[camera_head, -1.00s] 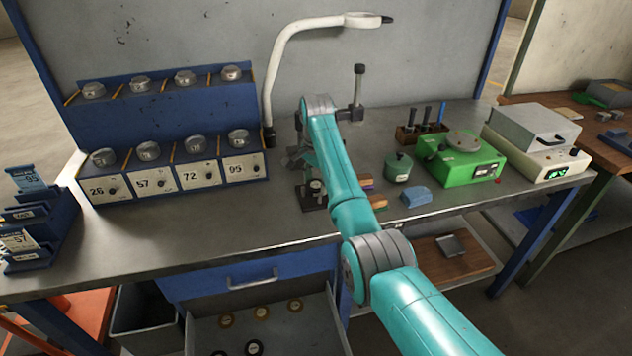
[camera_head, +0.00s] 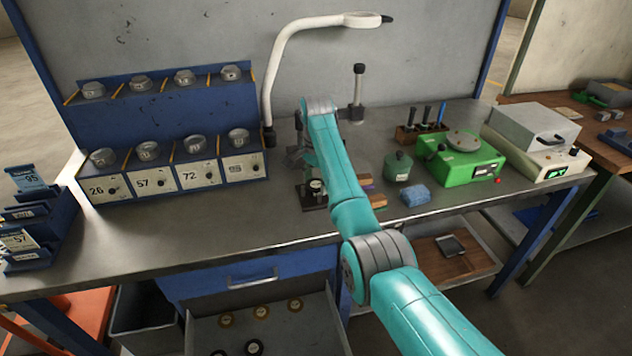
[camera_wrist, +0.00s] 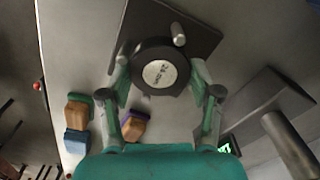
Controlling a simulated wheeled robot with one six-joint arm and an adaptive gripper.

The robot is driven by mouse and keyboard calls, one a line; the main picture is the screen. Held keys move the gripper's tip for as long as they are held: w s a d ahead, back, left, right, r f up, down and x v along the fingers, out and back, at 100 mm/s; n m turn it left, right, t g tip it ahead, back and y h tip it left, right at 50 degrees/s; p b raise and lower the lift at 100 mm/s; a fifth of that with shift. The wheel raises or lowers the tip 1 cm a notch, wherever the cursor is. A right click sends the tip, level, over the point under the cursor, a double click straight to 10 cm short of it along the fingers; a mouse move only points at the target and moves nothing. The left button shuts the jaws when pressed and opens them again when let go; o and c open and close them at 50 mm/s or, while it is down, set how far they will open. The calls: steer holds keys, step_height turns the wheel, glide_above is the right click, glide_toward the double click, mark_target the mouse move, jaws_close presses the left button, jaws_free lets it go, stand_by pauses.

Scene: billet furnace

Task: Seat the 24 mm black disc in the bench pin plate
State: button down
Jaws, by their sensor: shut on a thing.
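My gripper (camera_wrist: 159,73) is shut on the black disc (camera_wrist: 141,56), a round dark weight with a white printed label on top; the fingers press its two sides. The disc overlaps the dark pin plate (camera_wrist: 195,45) in the wrist view. A short silver pin (camera_wrist: 178,34) shows at the disc's upper right rim, so the disc appears beside it, not over it. Whether the disc touches the plate cannot be told. In the head view the dark plate (camera_head: 310,203) lies on the bench below my forearm, and my gripper is mostly hidden.
A dark stand with a post (camera_wrist: 290,140) is close on the right in the wrist view. Small blocks, one blue (camera_head: 415,195), lie right of the arm. A green device (camera_head: 465,162) and blue weight rack (camera_head: 165,115) stand on the bench. A drawer (camera_head: 265,325) is open below.

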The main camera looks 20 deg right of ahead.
mark_target(316, 184)
steer(key=shift+d+r, duration=0.2)
steer(key=shift+r, duration=0.3)
steer(key=shift+r, duration=0.35)
steer(key=shift+a, duration=0.25)
stand_by(0.7)
steer(key=shift+f, duration=0.2)
steer(key=shift+r, duration=0.85)
stand_by(0.4)
steer(key=shift+f, duration=0.85)
stand_by(1.0)
steer(key=c, duration=0.5)
jaws_free()
steer(key=shift+f, duration=0.1)
